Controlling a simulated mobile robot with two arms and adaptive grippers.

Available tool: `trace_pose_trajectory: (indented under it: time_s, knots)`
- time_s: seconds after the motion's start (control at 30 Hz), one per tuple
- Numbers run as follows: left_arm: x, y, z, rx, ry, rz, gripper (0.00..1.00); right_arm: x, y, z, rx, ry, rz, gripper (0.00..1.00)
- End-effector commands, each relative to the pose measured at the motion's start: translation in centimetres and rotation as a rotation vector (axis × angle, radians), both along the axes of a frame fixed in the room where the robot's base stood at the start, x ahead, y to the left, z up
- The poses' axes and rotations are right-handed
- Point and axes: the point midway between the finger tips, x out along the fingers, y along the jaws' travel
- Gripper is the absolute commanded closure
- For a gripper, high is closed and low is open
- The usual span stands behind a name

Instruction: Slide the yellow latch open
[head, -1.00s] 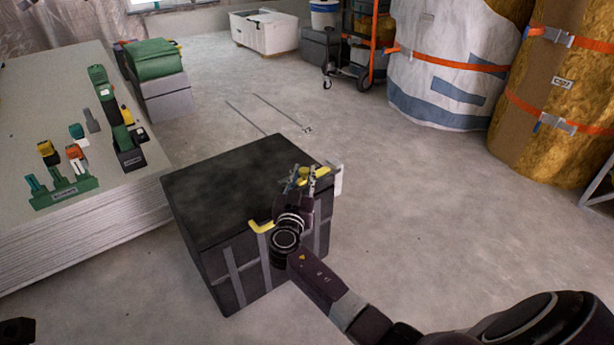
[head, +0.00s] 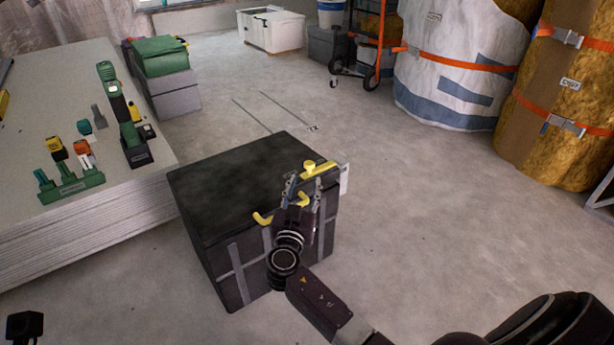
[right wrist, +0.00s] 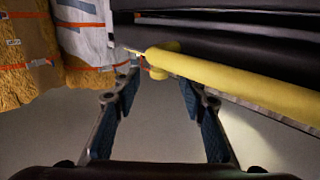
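The yellow latch (head: 320,168) sits at the top right front edge of a black box (head: 235,185), with a round knob on it. More yellow shows lower on the front edge, as a bent end at the left and a piece between my fingers. My right gripper (head: 303,187) is in front of that edge, its open fingers pointing up at the yellow parts. In the right wrist view a yellow bar (right wrist: 235,80) runs past the open fingers; its rounded end lies near the fingertips. I cannot tell whether they touch.
A stack of pale panels (head: 90,205) with green tools on it stands left of the box. Wrapped rolls (head: 460,65) and a hand truck (head: 371,40) stand at the back right. The floor right of the box is clear.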

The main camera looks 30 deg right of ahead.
Motion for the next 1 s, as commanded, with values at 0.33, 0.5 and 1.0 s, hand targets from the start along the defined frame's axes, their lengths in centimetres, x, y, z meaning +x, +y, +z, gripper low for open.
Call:
trace_pose_trajectory:
  time_s: [0.33,0.5,1.0]
  knots:
    - [0.0,0.0,0.0,0.000,-0.001,0.000,0.60,-4.5,3.9,-0.1,0.001,0.002,0.001,0.61]
    - [0.0,0.0,0.0,0.000,-0.001,0.000,0.60,-5.0,4.3,0.0,-0.001,0.001,0.001,0.61]
    - [0.0,0.0,0.0,-0.001,0.000,0.000,0.60,-4.9,4.5,0.0,0.001,0.004,0.010,0.61]
